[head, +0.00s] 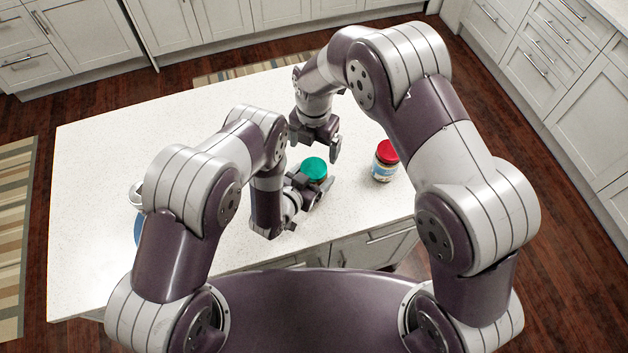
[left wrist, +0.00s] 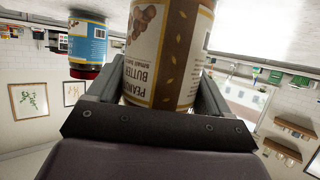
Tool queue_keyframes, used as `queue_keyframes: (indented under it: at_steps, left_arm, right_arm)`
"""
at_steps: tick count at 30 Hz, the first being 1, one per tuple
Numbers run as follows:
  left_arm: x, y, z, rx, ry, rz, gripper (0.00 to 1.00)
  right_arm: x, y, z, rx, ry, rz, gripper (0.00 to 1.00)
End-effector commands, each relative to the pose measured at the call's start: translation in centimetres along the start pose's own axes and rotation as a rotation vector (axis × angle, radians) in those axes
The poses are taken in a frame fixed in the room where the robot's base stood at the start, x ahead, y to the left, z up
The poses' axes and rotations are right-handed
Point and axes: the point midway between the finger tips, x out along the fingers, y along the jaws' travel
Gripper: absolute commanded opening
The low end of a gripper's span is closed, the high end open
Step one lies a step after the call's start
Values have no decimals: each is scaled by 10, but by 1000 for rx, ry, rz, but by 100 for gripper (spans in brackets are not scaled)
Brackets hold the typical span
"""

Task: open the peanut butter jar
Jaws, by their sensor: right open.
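The peanut butter jar has a green lid (head: 314,168) and stands on the white island, near its front edge. Its brown and white label (left wrist: 168,50) fills the middle of the left wrist view, upside down. My left gripper (head: 312,187) is around the jar's body from the near side, with a finger against each side of it. In the left wrist view the lid is hidden behind the gripper. My right gripper (head: 318,146) is open and empty, above and just behind the green lid, pointing down.
A second jar with a red lid (head: 387,151) and a blue label (left wrist: 88,42) stands to the right on the island (head: 110,170). At the island's left, my left arm partly hides a pale round item (head: 137,193) and something blue (head: 138,230). The island's back left is clear.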

Motion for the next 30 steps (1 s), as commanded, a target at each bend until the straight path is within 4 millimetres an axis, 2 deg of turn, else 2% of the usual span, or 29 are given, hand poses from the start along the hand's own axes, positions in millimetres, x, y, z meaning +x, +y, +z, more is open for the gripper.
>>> queue_keyframes:
  at_steps: [1,2,3,5,8,11,18,24,27,30]
  left_arm:
    - [0,0,0,0,0,0,15]
    - [0,0,0,0,0,0,6]
    - [0,0,0,0,0,0,0]
    - [0,0,0,0,0,0,0]
    - [0,0,0,0,1,0,0]
    - [0,0,0,0,1,0,0]
    - [0,0,-1,0,2,0,0]
    - [0,0,-1,0,2,0,0]
    - [0,0,-1,0,2,0,0]
    - [0,0,-1,1,3,0,0]
  right_arm:
    - [0,0,0,0,0,0,95]
    - [0,0,0,0,0,0,95]
    - [0,0,0,5,1,-1,95]
    - [0,0,0,66,1,-1,95]
    - [0,0,0,301,1,-1,95]
    - [0,0,0,676,1,-2,95]
    - [0,0,0,1698,0,-2,95]
    - [0,0,0,2493,0,-2,95]
    - [0,-1,0,2792,-1,-2,95]
    - [0,-1,0,2995,0,-1,95]
